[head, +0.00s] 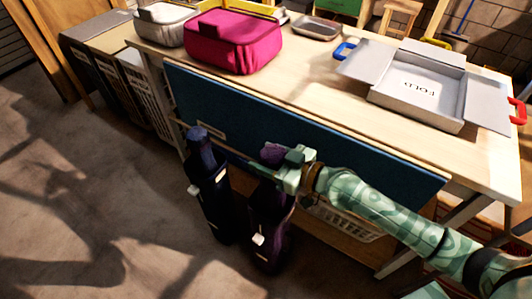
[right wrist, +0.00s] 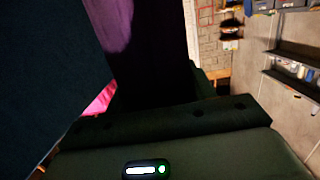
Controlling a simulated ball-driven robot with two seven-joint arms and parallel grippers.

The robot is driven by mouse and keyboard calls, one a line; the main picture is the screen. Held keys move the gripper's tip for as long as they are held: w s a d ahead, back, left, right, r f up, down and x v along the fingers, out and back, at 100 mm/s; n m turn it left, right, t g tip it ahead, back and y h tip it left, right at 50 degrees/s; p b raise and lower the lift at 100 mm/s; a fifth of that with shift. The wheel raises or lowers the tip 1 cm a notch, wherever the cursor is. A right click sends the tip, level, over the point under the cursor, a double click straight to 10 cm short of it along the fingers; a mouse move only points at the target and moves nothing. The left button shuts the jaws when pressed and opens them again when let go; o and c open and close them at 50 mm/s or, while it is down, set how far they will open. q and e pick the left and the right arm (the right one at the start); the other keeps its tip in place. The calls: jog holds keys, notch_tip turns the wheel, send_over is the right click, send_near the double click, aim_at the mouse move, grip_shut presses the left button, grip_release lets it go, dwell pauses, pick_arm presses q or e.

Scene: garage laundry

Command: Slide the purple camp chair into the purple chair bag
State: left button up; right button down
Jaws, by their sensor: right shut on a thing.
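My right gripper (head: 288,168) is shut on the purple camp chair, whose rolled top (head: 272,152) shows just above the jaws in the head view. In the right wrist view the chair's purple fabric (right wrist: 145,45) rises beyond the gripper. Below the gripper a dark purple chair bag (head: 270,222) with a pale tag stands upright in front of the table. The chair is in line above the bag; the arm and shadow hide the bag's mouth, so I cannot tell how deep the chair sits in it. My left gripper is not in view.
A second, dark bag (head: 212,195) with a bluish roll (head: 200,148) in its top stands to the left. The table's blue front panel (head: 300,133) is close behind. Floor at left is clear.

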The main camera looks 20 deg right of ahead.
jog(key=shift+f+b, duration=2)
jog(key=shift+f, duration=0.45)
jog(key=shift+f+b, duration=0.45)
jog(key=shift+f, duration=0.2)
jog(key=shift+f+b, duration=0.15)
jog(key=shift+b, duration=0.15)
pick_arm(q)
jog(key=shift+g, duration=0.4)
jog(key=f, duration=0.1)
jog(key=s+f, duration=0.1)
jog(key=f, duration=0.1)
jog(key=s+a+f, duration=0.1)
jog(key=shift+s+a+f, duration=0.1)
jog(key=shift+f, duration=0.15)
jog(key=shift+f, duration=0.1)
